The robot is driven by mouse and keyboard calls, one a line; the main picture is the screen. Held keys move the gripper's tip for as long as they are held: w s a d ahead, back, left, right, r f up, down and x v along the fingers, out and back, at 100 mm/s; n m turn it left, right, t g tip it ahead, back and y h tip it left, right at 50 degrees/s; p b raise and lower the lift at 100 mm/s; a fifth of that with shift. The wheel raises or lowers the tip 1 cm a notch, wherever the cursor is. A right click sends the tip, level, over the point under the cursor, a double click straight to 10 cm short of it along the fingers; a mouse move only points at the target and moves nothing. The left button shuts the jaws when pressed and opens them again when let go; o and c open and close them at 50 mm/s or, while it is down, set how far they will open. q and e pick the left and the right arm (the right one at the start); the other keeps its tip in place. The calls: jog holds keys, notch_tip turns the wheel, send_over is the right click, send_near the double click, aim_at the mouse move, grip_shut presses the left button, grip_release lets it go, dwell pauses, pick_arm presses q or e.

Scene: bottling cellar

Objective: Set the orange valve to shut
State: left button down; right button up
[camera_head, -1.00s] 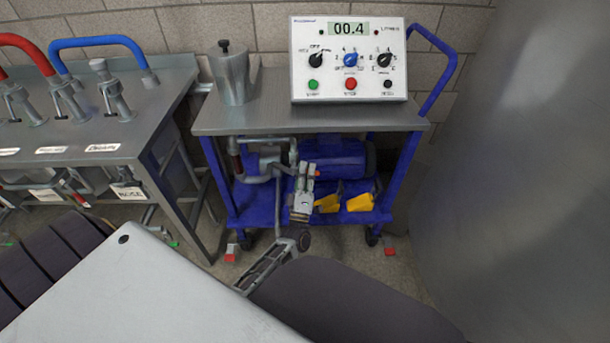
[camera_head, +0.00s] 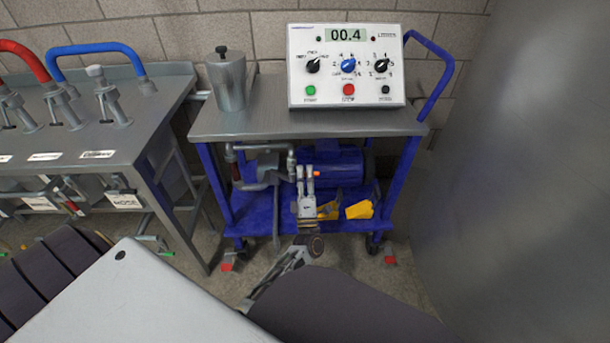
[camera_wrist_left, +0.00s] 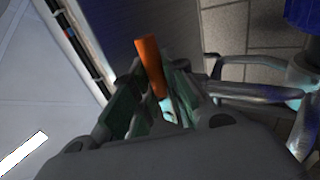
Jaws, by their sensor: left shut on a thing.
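The orange valve's handle (camera_wrist_left: 152,65) stands between the fingers of my left gripper (camera_wrist_left: 155,105) in the left wrist view, with its upper end sticking out beyond them. In the head view my left gripper (camera_head: 306,172) is in front of the pump on the cart's lower shelf, fingers pointing away from me. Only a small orange spot (camera_head: 317,174) shows beside its fingertips there. The gripper is shut on the handle. The valve body and the handle's angle to the pipe are hidden. My right gripper is not in view.
A blue cart (camera_head: 222,195) carries the blue pump (camera_head: 338,165), grey pipes (camera_head: 240,152) and yellow wedges (camera_head: 360,210). A control box (camera_head: 347,90) and a metal jug (camera_head: 226,82) stand on top. A metal table (camera_head: 100,148) is left; a large grey tank (camera_head: 510,170) is right.

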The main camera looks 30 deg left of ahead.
pick_arm(q)
jog(key=c, duration=1.7)
grip_release()
